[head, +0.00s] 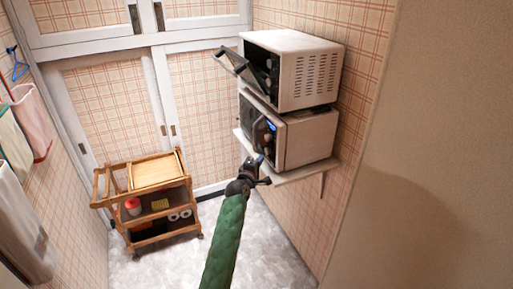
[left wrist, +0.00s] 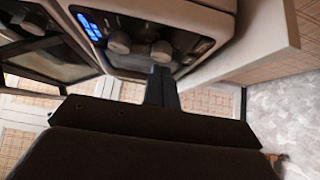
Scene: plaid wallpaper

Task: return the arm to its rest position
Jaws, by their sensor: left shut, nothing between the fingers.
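My left arm, in a green sleeve, reaches forward in the head view. Its gripper (head: 262,170) is shut and empty, in front of the lower microwave (head: 305,138). In the left wrist view the shut fingers (left wrist: 161,87) point at the lower microwave's front, close to its knobs and lit blue display (left wrist: 89,26). I cannot tell whether the fingertips touch it. My right gripper is not in view.
An upper microwave (head: 300,78) with its door (head: 238,66) hanging open stands on the lower one, on a wall shelf (head: 310,170). A wooden cart (head: 155,172) stands left. Grey floor (head: 265,225) is clear between. A wall (head: 440,130) is close at right.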

